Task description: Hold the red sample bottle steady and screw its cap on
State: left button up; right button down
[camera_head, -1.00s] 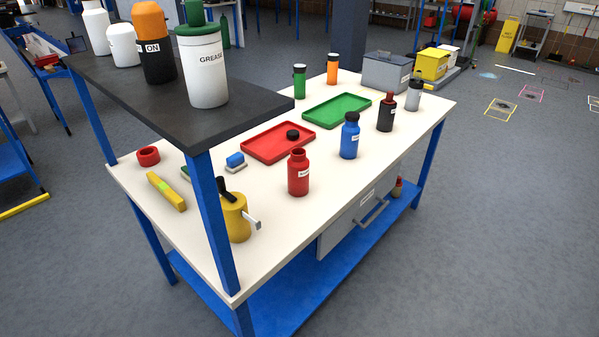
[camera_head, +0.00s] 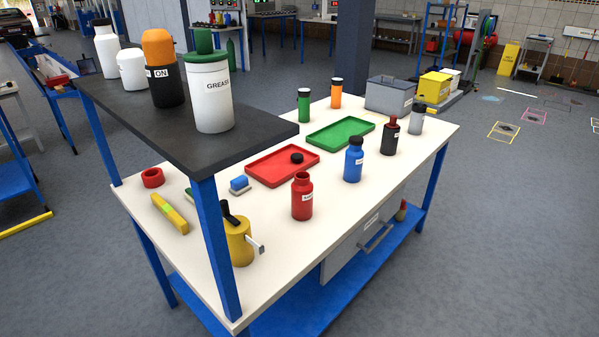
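The red sample bottle (camera_head: 302,197) stands upright and open on the white workbench (camera_head: 330,230), near its front edge. It has a pale label and no cap on its neck. A small black cap (camera_head: 297,158) lies in the red tray (camera_head: 262,172) behind the bottle. Neither of my grippers shows in the head view.
A blue bottle (camera_head: 353,160), a black bottle (camera_head: 390,136) and a grey bottle (camera_head: 416,119) stand to the right. A green tray (camera_head: 340,136) lies behind. A yellow oil can (camera_head: 238,243) stands left, partly behind a blue post (camera_head: 214,250). A dark shelf (camera_head: 185,148) overhangs the left side.

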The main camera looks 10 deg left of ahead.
aim_at(302, 188)
jog(key=i+l+u, duration=0.15)
jog(key=l, duration=0.4)
jog(key=i+l+u, duration=0.15)
jog(key=i+l, duration=0.15)
jog(key=l, duration=0.25)
jog(key=i+l+u, duration=0.15)
jog(key=l, duration=0.4)
jog(key=i+l+u, duration=0.15)
jog(key=l, duration=0.45)
jog(key=i+l+u, duration=0.1)
jog(key=l, duration=0.5)
jog(key=i+l+u, duration=0.15)
jog(key=l, duration=0.5)
jog(key=l+u, duration=0.15)
jog(key=l, duration=0.45)
jog(key=i, duration=0.05)
